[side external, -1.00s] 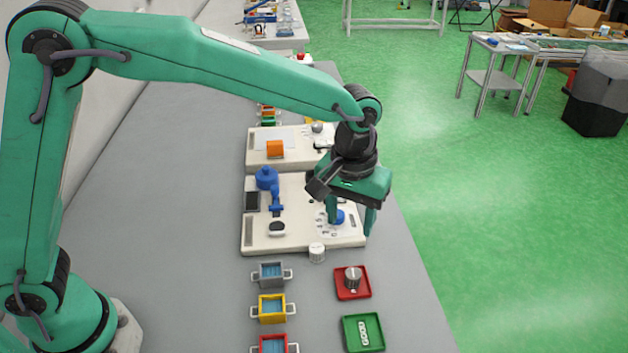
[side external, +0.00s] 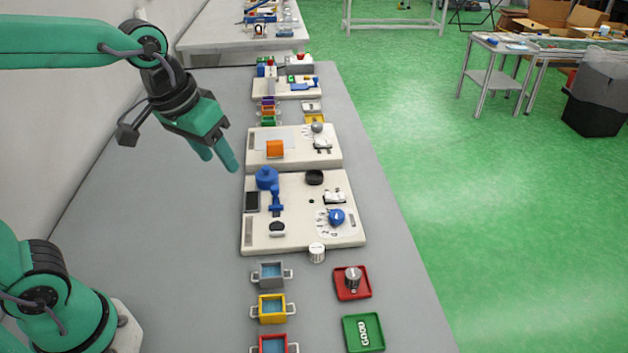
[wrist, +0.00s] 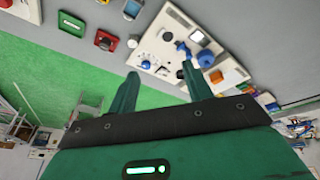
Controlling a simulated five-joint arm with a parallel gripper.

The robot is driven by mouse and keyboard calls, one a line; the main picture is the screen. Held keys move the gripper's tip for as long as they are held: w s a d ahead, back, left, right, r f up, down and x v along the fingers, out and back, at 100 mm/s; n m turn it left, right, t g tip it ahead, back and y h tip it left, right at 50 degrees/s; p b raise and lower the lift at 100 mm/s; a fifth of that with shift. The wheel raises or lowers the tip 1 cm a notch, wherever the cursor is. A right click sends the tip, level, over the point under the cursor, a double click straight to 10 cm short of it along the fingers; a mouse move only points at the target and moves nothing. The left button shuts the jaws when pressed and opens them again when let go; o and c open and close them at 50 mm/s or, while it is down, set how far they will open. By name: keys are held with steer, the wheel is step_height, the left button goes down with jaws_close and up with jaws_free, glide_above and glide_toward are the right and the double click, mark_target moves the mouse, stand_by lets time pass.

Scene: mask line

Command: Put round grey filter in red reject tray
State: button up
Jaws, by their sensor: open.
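A round grey metal cylinder (side external: 353,277), which fits the grey filter, stands upright in the red tray (side external: 341,294). The tray also shows in the wrist view (wrist: 105,41), with something grey in it. My gripper (side external: 222,165) is open and empty, raised above the grey table to the left of the white test boards, well away from the red tray. Its two green fingers show spread apart in the wrist view (wrist: 160,71), with nothing between them.
A green tray marked GOOD (side external: 376,345) lies in front of the red tray. A pale round cylinder (side external: 317,253) stands beside the near board (side external: 270,243). Grey, yellow and red handled bins (side external: 272,282) stand to the left. The table's left part is clear.

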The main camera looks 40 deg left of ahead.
steer(key=s+a+f+t, duration=0.1)
steer(key=s+a, duration=0.4)
steer(key=s, duration=0.3)
steer(key=shift+a+f+m+t+y, duration=0.2)
steer(key=shift+a+m+t+y, duration=0.1)
steer(key=shift+m+t, duration=0.1)
